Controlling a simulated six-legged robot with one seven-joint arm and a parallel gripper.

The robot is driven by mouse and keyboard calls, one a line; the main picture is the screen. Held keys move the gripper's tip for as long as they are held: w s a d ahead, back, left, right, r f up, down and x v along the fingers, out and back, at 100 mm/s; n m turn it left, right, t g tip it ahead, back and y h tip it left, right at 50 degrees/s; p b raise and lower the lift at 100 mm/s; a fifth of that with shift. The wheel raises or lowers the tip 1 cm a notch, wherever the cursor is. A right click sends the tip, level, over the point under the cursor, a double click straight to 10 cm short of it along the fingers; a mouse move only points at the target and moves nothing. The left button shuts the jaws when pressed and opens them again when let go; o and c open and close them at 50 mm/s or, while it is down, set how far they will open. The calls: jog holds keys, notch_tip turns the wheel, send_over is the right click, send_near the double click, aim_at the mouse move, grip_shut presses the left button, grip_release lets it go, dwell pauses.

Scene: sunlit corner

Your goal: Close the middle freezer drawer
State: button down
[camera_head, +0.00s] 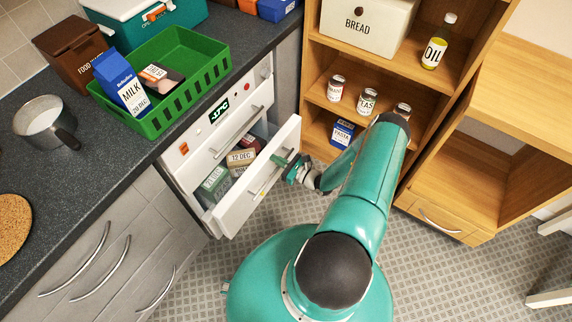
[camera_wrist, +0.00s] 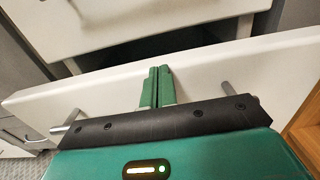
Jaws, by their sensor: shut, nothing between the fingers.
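The middle freezer drawer (camera_head: 256,186) is pulled out, with several boxes inside, among them a green one (camera_head: 215,180) and one marked 12 DEC (camera_head: 241,156). Its white front has a metal bar handle. My gripper (camera_head: 283,163) is at the outer face of this drawer front. In the wrist view, the shut green fingers (camera_wrist: 158,88) point at the white drawer front (camera_wrist: 210,68), between the two ends of the handle. Nothing is between the fingers. I cannot tell whether they touch the front. My gripper's body hides most of the handle.
The drawer above (camera_head: 232,128) looks shut. Wooden shelves (camera_head: 314,128) with jars stand to the right of the freezer. The dark counter (camera_head: 100,165) above holds a green basket (camera_head: 207,79). The tiled floor (camera_head: 300,212) in front is clear around my body.

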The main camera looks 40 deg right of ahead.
aim_at(262, 151)
jog(key=x, duration=1)
jog(key=shift+w, duration=0.1)
